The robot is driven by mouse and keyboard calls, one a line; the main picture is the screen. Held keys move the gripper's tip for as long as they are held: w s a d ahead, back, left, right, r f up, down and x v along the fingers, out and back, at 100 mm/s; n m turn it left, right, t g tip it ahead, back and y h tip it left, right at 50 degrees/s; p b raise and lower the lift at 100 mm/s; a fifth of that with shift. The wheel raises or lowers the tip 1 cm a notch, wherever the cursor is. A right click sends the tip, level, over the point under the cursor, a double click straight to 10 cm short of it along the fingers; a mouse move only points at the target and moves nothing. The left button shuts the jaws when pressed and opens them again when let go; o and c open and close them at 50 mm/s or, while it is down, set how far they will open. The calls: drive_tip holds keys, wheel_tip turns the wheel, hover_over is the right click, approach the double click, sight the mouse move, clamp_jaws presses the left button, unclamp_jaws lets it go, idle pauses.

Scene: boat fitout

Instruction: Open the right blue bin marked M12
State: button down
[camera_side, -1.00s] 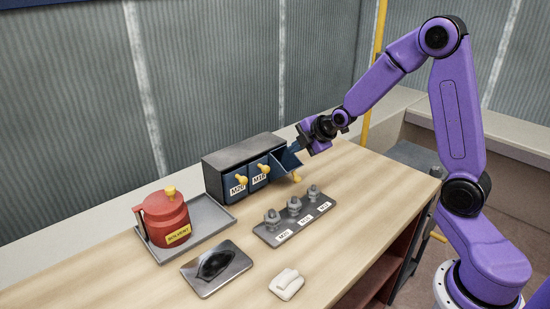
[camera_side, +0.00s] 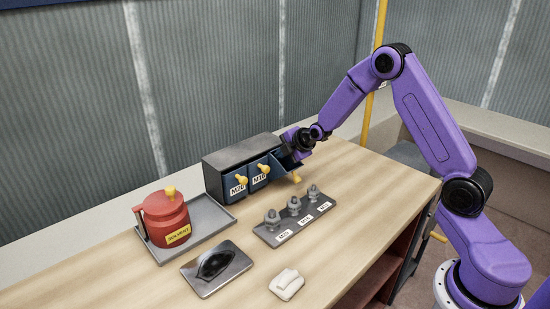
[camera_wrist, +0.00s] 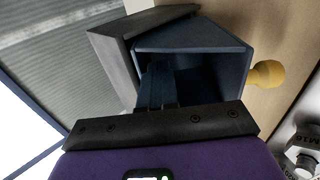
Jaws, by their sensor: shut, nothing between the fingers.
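The right blue bin (camera_side: 287,166) is tilted open out of the dark grey cabinet (camera_side: 240,152). Its yellow knob (camera_side: 296,178) points down toward the table, and its label is hidden. In the wrist view I look into the open blue bin (camera_wrist: 205,40), with the yellow knob (camera_wrist: 268,74) at its right. My gripper (camera_wrist: 158,88) is shut and empty, its blue fingers reaching into the bin's mouth. In the side view my gripper (camera_side: 291,148) is at the cabinet's right end, partly hiding the bin. I cannot tell whether the fingers touch the bin's walls.
Two closed blue bins, M20 (camera_side: 236,186) and M16 (camera_side: 259,174), sit to the left. A grey plate with several bolts (camera_side: 268,236) lies in front. A red solvent can (camera_side: 166,218) stands on a tray at left. The table's right front is clear.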

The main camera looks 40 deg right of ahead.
sight(284, 167)
drive_tip(key=shift+x, duration=2.2)
drive_tip(key=shift+w+f, duration=0.4)
drive_tip(key=shift+w, duration=0.15)
drive_tip(key=shift+f, duration=0.1)
